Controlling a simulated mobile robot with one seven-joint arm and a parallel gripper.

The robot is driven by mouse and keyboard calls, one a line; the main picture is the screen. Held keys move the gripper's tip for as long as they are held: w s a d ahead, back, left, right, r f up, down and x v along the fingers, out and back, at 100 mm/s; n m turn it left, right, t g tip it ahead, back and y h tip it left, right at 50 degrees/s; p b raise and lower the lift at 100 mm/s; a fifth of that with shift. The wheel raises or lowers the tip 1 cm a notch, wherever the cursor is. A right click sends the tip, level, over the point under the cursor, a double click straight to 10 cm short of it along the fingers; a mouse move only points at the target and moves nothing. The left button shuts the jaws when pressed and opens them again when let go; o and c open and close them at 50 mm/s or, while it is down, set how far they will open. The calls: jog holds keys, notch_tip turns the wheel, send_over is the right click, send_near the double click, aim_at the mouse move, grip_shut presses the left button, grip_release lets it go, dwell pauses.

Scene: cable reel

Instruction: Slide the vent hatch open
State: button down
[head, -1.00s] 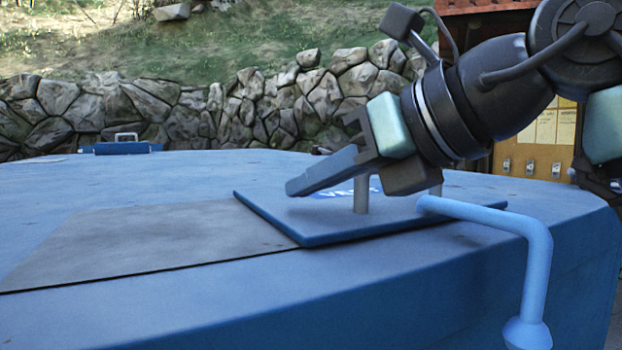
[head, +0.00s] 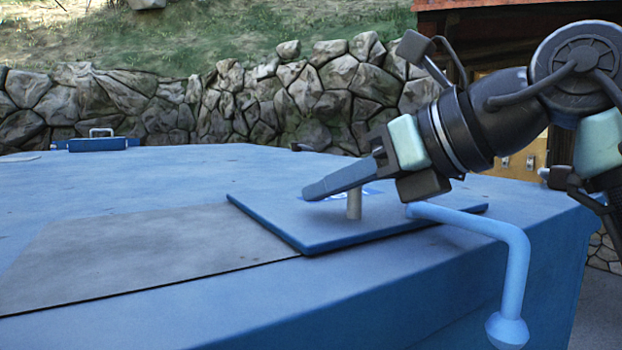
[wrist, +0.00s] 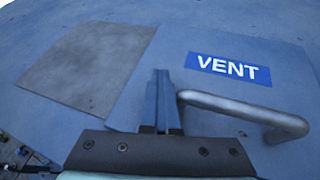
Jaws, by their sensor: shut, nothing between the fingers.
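The vent hatch (head: 270,218) is a flat blue panel on a broad blue top. Its blue label reading VENT (wrist: 228,70) shows clearly in the wrist view. A grey bar handle (wrist: 245,108) stands on it; in the head view one post of this handle (head: 354,204) shows below my gripper. My gripper (head: 306,191) is shut and empty, low over the hatch. In the wrist view its closed fingers (wrist: 160,88) lie just left of the handle's left end. I cannot tell whether they touch it. My gripper hides part of the handle in the head view.
A flat grey patch (head: 150,255) adjoins the hatch on its left and looks clear. A small blue box with a handle (head: 97,145) sits at the far left. A stone wall stands behind.

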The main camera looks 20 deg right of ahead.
jog(key=shift+w+d, duration=0.1)
jog(key=shift+d, duration=0.55)
jog(key=shift+s+a+r+p, duration=0.1)
jog(key=shift+a+r+p, duration=0.4)
jog(key=shift+r, duration=0.3)
jog(key=shift+s+a+r+p, duration=0.1)
jog(key=shift+a+r+p, duration=0.2)
jog(key=shift+a+r, duration=0.35)
jog(key=shift+d, duration=0.1)
